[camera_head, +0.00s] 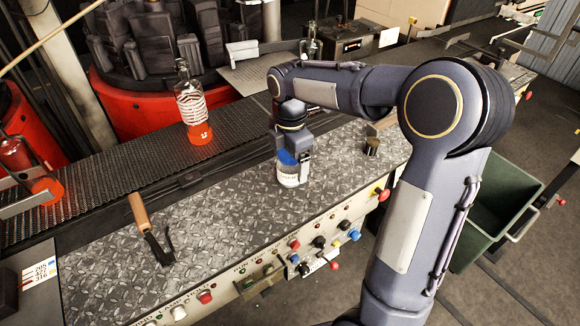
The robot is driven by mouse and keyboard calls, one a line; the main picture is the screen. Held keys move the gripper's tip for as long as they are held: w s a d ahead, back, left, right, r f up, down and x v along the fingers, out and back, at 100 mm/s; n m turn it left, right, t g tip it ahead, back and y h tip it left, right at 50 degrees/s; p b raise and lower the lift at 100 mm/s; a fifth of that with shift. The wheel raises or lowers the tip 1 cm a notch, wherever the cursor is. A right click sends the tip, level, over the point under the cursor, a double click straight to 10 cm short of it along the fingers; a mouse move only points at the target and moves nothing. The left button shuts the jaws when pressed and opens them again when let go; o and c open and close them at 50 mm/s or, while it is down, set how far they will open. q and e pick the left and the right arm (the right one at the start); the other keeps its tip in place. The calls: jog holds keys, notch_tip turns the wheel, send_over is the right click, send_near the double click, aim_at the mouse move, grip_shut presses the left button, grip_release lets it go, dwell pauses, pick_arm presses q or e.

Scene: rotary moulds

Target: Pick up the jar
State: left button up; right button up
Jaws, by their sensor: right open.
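A small jar (289,179) with a pale label stands upright on the diamond-plate worktop, near the middle of the view. My right gripper (296,160) reaches down over it from above, with its open fingers at the jar's upper part. A blue patch shows between the gripper and the label; I cannot tell whether it belongs to the jar. The gripper hides the jar's top, and I cannot tell whether the fingers touch it. My left gripper is not in view.
A glass bottle (191,105) glowing orange at its base stands on the dark conveyor (130,158). A wooden-handled tool (150,228) lies on the worktop (215,222) at left. Buttons and knobs (318,242) line the front panel. A green bin (492,222) stands at right.

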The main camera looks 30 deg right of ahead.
jog(key=c, duration=1.1)
jog(key=shift+r, duration=0.2)
